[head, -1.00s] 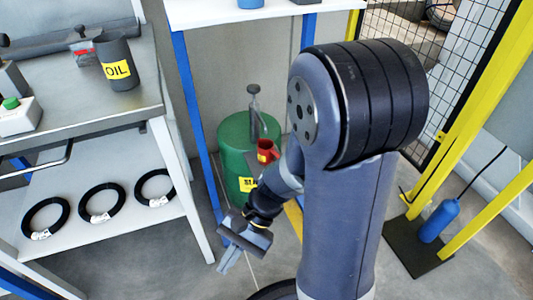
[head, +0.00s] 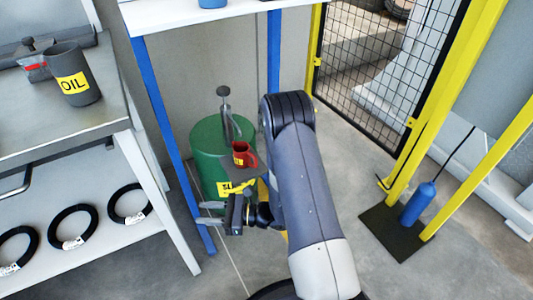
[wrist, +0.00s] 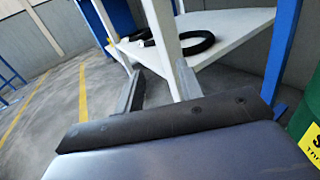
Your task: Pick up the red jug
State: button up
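A grey pump (head: 227,110) rises from the drum behind the jug. A blue table leg (head: 170,140) stands left of the drum. A shelf (head: 110,235) with black rings is further left, below a grey OIL jug (head: 74,76). The floor at the right is mostly clear.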

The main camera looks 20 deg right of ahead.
aim_at(242, 153)
jog(key=i+j+z, duration=0.1)
jog(key=z, duration=0.3)
jog(key=i+j+z, duration=0.1)
jog(key=z, duration=0.3)
jog(key=j+z, duration=0.3)
jog(key=z, duration=0.15)
